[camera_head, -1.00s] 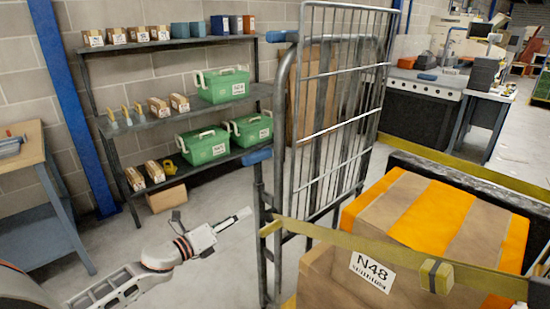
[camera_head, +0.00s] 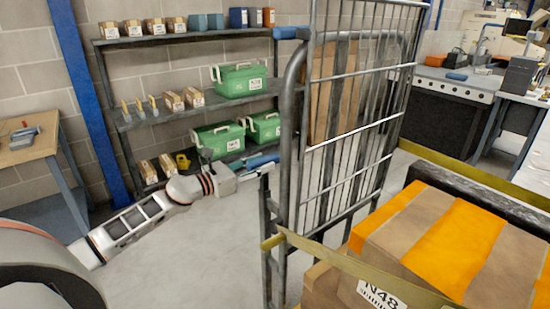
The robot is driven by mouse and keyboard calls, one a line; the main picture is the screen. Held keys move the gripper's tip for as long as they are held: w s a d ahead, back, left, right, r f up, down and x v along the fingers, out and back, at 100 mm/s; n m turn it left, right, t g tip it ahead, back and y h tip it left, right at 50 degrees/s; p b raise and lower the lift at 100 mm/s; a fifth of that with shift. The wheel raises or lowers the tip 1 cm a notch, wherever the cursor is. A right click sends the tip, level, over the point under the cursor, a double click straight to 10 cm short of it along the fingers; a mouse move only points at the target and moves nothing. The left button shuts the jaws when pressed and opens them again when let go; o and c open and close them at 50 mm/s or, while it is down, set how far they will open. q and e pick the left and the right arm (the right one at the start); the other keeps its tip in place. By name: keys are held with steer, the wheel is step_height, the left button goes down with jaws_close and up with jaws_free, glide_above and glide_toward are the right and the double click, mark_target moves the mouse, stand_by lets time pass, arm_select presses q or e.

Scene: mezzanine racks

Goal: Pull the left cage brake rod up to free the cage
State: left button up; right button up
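The roll cage (camera_head: 345,110) has a grey tube frame and stands in the middle of the view. A blue grip (camera_head: 262,159) sits low on its left post, at the top of a short upright rod (camera_head: 266,200). A second blue grip (camera_head: 291,33) is at the top left of the frame. My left gripper (camera_head: 262,170) comes in from the left with its tip at the lower blue grip, just below it in the picture. I cannot tell whether it touches, and its fingers are too small to read. My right gripper is not in view.
A yellow strap (camera_head: 340,262) crosses the cage front. Cartons with orange tape (camera_head: 450,240) and an N48 label fill the lower right. A shelf rack (camera_head: 200,112) with green boxes (camera_head: 240,81) stands behind my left arm. Open floor (camera_head: 190,250) lies left of the cage.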

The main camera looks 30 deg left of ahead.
mark_target(274, 158)
arm_select(q)
steer(key=shift+p+x, duration=0.3)
steer(key=shift+x, duration=2.45)
jaws_close()
